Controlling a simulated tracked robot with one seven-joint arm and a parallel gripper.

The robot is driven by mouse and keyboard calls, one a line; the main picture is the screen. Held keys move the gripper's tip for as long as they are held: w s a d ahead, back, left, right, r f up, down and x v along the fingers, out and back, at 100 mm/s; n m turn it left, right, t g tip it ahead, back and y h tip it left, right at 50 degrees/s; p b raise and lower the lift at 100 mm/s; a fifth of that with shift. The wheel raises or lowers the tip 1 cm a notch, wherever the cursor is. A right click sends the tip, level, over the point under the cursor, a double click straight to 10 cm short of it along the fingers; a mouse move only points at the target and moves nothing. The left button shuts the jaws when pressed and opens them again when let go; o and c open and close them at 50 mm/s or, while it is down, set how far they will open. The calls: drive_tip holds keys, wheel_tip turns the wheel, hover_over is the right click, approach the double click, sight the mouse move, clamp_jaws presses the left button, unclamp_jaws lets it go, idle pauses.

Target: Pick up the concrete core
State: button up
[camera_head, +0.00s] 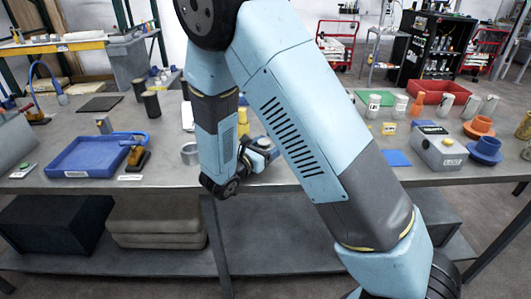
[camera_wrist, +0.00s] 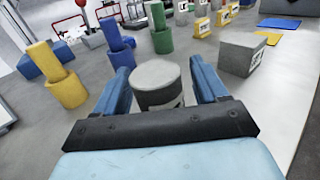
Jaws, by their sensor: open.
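The concrete core (camera_wrist: 156,75), a short grey cylinder with a pale flat top and a dark marking low on its side, stands upright on the table in the wrist view. My gripper (camera_wrist: 159,66) is open, with one blue finger on each side of the core. Small gaps seem to show between fingers and core; contact low down cannot be told. The core's lower part is hidden by the dark gripper bar. In the head view my gripper (camera_head: 262,152) is low over the table, partly behind my arm, and I cannot make out the core there.
Yellow (camera_wrist: 65,88), blue (camera_wrist: 118,45) and green (camera_wrist: 160,28) cylinder pieces stand beyond the core. A labelled grey block (camera_wrist: 242,54) stands to its right. In the head view a blue tray (camera_head: 75,172) lies on the table at left, a grey box (camera_head: 438,150) at right.

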drive_tip(key=shift+c, duration=0.3)
drive_tip(key=c, duration=1.2)
drive_tip(key=shift+o, duration=0.2)
